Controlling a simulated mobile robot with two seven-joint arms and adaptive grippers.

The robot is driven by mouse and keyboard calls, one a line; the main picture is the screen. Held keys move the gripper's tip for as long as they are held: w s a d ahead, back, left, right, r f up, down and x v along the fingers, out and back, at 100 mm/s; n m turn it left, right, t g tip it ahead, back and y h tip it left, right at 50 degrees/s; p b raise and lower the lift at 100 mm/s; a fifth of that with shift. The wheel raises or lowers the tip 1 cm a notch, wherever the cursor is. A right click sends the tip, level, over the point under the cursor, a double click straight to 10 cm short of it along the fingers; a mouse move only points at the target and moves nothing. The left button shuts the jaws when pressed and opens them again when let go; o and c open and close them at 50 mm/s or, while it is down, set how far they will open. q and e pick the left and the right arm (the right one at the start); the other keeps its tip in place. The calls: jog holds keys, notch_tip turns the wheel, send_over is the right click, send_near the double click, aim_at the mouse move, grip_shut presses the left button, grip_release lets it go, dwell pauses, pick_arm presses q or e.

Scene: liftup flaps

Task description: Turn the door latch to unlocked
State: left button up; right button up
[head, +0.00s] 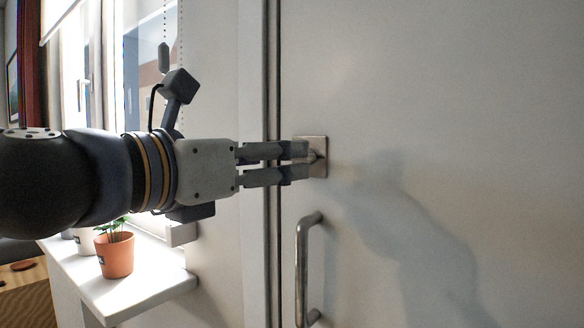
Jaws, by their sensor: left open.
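The door latch (322,169) has a square metal plate on the white door (450,120), near the door's left edge. My left gripper (306,163) comes in from the left with its two fingers pointing at the latch, one above the other. The fingers are open with a narrow gap between them. Their tips overlap the plate in the picture and hide part of it and most of the latch's turn piece. I cannot tell whether the fingers touch the turn piece. My right gripper is not in view.
A vertical metal door handle (302,270) sticks out below the latch. A white windowsill (150,296) with a plant in an orange pot (115,256) stands at the lower left. A window is behind my left arm. The door surface to the right is clear.

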pick_arm(q)
jog(key=x, duration=0.5)
jog(key=shift+d+r, duration=0.1)
jog(key=shift+d, duration=0.05)
jog(key=shift+c, duration=0.2)
jog(key=c, duration=1.1)
